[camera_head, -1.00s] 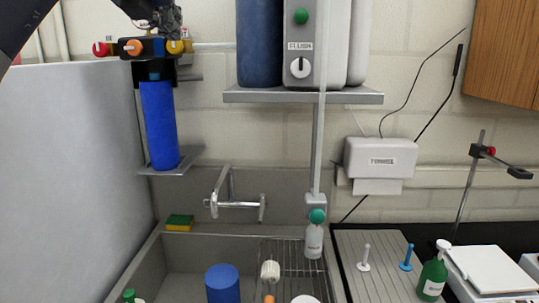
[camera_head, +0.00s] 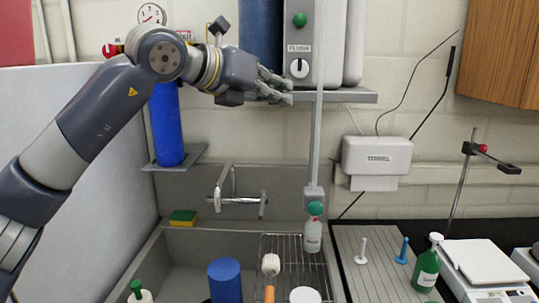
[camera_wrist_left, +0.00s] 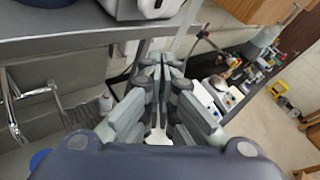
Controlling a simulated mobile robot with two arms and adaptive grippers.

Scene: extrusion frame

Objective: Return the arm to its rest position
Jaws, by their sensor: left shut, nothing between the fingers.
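My left arm (camera_head: 100,110) comes in from the left in the head view and reaches across the upper left of the picture. Its gripper (camera_head: 285,88) is shut and empty, in front of the grey shelf (camera_head: 350,96) under the flush box (camera_head: 300,45). In the left wrist view the fingers (camera_wrist_left: 160,75) point away with nothing between them. The arm covers much of the valve block above the blue cylinder (camera_head: 167,125). My right gripper is not in view.
Below are the sink with a faucet (camera_head: 238,201), a sponge (camera_head: 182,218), a wire rack (camera_head: 290,250) and a white bottle (camera_head: 312,235). A green bottle (camera_head: 427,268) and a scale (camera_head: 480,265) stand right. A towel dispenser (camera_head: 377,155) hangs on the wall.

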